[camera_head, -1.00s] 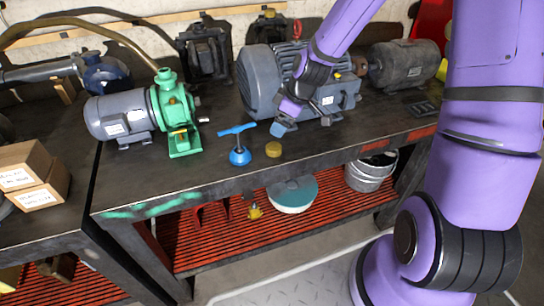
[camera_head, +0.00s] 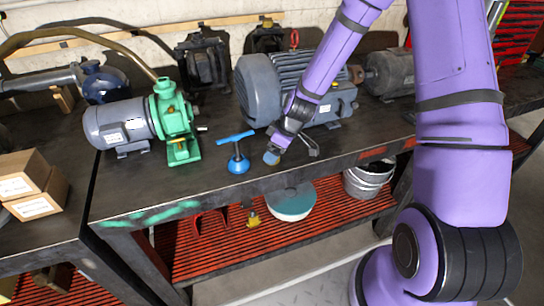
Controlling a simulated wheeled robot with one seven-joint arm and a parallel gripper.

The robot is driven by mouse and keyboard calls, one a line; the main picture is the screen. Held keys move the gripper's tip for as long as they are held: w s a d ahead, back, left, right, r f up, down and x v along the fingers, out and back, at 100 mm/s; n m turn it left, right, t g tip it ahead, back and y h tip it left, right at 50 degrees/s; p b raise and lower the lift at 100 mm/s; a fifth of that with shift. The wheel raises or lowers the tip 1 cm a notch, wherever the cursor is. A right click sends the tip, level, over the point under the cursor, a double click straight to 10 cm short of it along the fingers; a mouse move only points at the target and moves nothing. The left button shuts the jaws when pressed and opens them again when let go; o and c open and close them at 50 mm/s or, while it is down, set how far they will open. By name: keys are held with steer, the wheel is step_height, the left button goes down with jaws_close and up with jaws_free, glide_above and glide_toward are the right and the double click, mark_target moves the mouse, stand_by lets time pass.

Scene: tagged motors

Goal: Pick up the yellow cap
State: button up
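My gripper (camera_head: 291,152) is low over the front part of the dark workbench (camera_head: 215,190). Its two fingers stand apart: one has a blue-grey tip on the left, the other is dark and on the right. The yellow cap does not show now; the left finger covers the spot where it stood earlier. Whether the finger touches the cap, I cannot tell.
A blue T-handled tool (camera_head: 238,160) stands just left of my gripper. A large grey motor (camera_head: 290,85) is behind it. A green and grey pump (camera_head: 150,122) stands further left. The bench's front edge is close.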

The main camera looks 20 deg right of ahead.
steer(key=shift+x, duration=1.2)
steer(key=c, duration=1)
steer(key=shift+r, duration=0.2)
